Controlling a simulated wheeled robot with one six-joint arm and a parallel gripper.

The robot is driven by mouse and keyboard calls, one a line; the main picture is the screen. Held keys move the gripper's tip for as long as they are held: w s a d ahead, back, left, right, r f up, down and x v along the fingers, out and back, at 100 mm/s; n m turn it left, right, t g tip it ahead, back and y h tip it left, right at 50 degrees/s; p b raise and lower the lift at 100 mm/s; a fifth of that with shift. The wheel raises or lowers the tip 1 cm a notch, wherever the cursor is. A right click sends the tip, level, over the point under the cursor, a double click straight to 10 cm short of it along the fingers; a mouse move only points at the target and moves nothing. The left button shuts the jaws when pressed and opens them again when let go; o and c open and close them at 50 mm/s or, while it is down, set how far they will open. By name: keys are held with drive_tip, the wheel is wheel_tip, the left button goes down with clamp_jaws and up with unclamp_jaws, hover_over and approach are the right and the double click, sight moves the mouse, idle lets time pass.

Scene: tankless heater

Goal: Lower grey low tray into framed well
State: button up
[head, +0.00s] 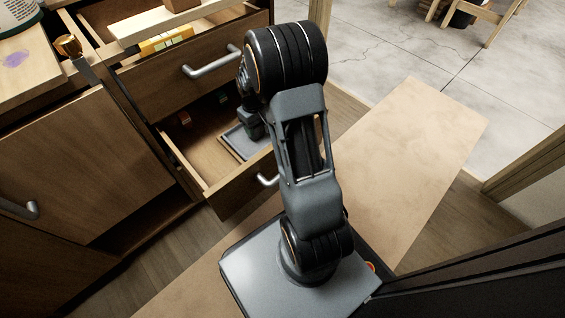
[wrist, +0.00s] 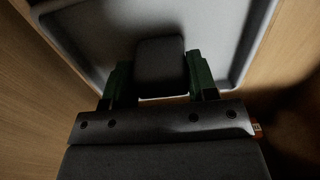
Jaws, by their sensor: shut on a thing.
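The grey low tray (head: 236,142) is inside the open lower drawer in the head view, partly hidden by my arm. In the wrist view the tray (wrist: 225,35) fills the top, with a raised rim and a dark grey block-like grip (wrist: 160,62) at its near edge. My gripper (wrist: 160,78) has its green-sided fingers on both sides of this grip and is shut on it. In the head view my gripper (head: 254,128) points down into the drawer. Pale wood borders the tray; whether it sits inside the framed well or above it I cannot tell.
The lower drawer (head: 216,194) has wooden walls and a metal handle (head: 267,180). An upper drawer (head: 170,85) stands open behind it, with a yellow object (head: 166,41) inside. A closed cabinet door (head: 75,165) is at left. Open floor lies at right.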

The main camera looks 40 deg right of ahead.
drive_tip(key=shift+f, duration=0.3)
idle(0.4)
drive_tip(key=o, duration=1.2)
wheel_tip(320, 180, up, 14)
drive_tip(key=p, duration=0.5)
drive_tip(key=shift+p, duration=0.35)
drive_tip(key=shift+f, duration=0.1)
